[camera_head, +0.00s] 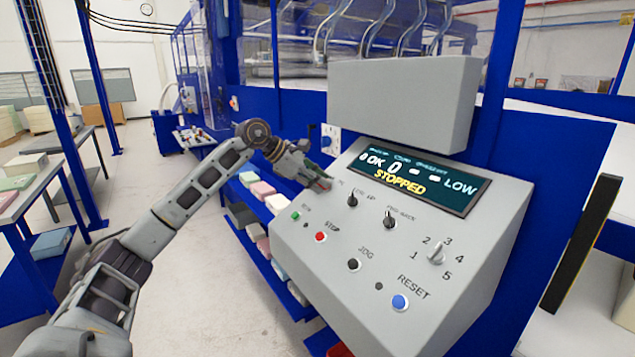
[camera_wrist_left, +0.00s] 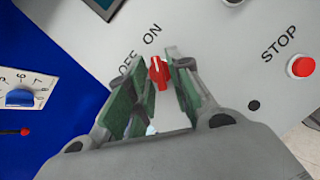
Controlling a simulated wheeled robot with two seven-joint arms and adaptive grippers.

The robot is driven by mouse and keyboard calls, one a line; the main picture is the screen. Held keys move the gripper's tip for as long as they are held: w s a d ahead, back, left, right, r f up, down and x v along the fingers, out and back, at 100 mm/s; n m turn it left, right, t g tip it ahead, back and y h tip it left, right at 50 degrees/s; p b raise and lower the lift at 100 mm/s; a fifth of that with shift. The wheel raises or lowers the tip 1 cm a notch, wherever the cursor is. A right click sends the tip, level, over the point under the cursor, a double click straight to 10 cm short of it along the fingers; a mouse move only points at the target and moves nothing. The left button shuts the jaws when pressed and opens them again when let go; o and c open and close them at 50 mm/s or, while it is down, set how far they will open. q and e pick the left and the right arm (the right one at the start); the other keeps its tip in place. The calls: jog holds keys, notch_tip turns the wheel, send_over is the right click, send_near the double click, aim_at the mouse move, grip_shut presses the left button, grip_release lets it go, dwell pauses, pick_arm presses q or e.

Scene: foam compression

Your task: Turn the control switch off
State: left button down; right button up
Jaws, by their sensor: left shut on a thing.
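The control switch is a red knob (camera_wrist_left: 158,74) on the grey panel, with OFF and ON printed beside it. My left gripper (camera_head: 323,184) reaches the panel's upper left corner and mostly covers the knob in the head view. In the left wrist view its green-padded fingers stand on both sides of the knob and are shut on it. The knob's handle points roughly up in that view, and I cannot tell exactly which label it is set to. The panel display (camera_head: 420,182) reads STOPPED. My right gripper is not in view.
The grey control panel (camera_head: 300,257) also carries a green button (camera_head: 295,216), a red STOP button (camera_head: 320,237), black knobs, a numbered selector (camera_head: 437,253) and a blue RESET button (camera_head: 400,302). A grey box (camera_head: 403,100) overhangs the display. Foam blocks lie on shelves left of the panel.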

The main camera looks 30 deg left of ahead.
pick_arm(q)
jog(key=shift+s+n+t+y, duration=0.1)
jog(key=shift+n+t+y, duration=0.35)
jog(key=shift+n, duration=1.05)
jog(key=shift+d+n, duration=0.1)
jog(key=shift+n, duration=0.6)
jog(key=shift+d+r+n+t+y, duration=0.1)
jog(key=shift+n+t+y, duration=0.25)
jog(key=shift+n, duration=0.7)
jog(key=shift+d+r+n+t+y, duration=0.15)
jog(key=shift+n+y, duration=0.25)
jog(key=shift+n, duration=0.65)
jog(key=shift+f+n+y, duration=0.1)
jog(key=shift+n+y, duration=0.2)
jog(key=shift+n, duration=0.7)
jog(key=shift+s+d+n+y, duration=0.1)
jog(key=shift+n+y, duration=0.4)
jog(key=shift+n, duration=1)
jog(key=shift+n+y, duration=0.3)
jog(key=shift+n, duration=0.5)
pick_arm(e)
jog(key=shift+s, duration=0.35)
pick_arm(q)
jog(key=shift+f+n, duration=0.15)
jog(key=shift+n, duration=0.25)
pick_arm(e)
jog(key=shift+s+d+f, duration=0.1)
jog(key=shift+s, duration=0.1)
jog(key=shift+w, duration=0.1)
